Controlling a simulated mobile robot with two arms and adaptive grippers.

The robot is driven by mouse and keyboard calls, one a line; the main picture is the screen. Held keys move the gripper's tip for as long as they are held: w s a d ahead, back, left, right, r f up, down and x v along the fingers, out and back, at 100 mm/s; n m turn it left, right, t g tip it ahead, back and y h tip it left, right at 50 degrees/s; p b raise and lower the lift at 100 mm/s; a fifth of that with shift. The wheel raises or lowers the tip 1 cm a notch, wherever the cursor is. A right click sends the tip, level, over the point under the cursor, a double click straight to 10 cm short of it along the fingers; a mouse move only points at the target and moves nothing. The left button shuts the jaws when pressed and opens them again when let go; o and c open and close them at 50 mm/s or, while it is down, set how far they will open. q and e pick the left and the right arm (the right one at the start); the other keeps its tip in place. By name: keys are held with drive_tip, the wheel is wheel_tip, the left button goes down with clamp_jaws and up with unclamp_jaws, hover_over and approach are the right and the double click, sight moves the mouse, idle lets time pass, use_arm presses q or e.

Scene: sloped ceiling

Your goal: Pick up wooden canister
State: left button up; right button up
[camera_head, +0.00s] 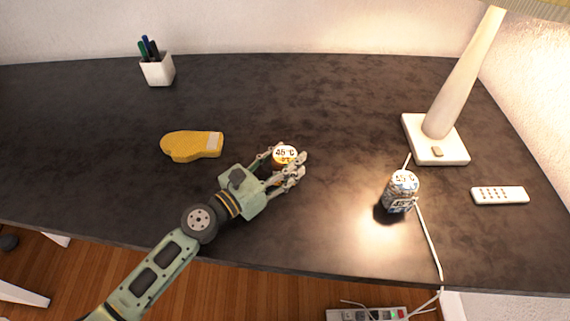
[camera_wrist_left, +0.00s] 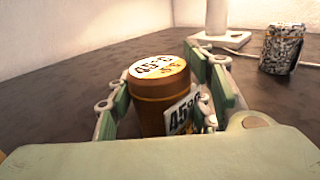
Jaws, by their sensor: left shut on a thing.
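The wooden canister (camera_head: 284,154) stands upright on the dark table, with a white label reading 45 °C on its top. In the left wrist view the canister (camera_wrist_left: 158,98) is brown, with a second white label on its side. My left gripper (camera_head: 284,168) is shut on the canister, one finger on each side of it. The fingers also flank it in the left wrist view (camera_wrist_left: 165,105). The canister's base is hidden by the gripper. My right gripper is not in view.
A patterned can (camera_head: 402,191) stands to the right; a lamp base (camera_head: 450,150), its cord and a white remote (camera_head: 499,195) lie beyond. The table's middle back is clear.

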use_arm(q)
drive_tip(key=shift+c, duration=1)
drive_tip(key=shift+r, duration=0.2)
drive_tip(key=shift+r+p, duration=0.65)
drive_tip(key=r+p, duration=0.2)
drive_tip(key=d+r+p, duration=0.1)
drive_tip(key=r+p, duration=0.1)
drive_tip(key=shift+s, duration=0.3)
drive_tip(key=s+d+r+p, duration=0.5)
drive_tip(key=d+p, duration=0.3)
drive_tip(key=d, duration=0.1)
drive_tip(key=shift+s+r, duration=0.15)
drive_tip(key=shift+d, duration=0.1)
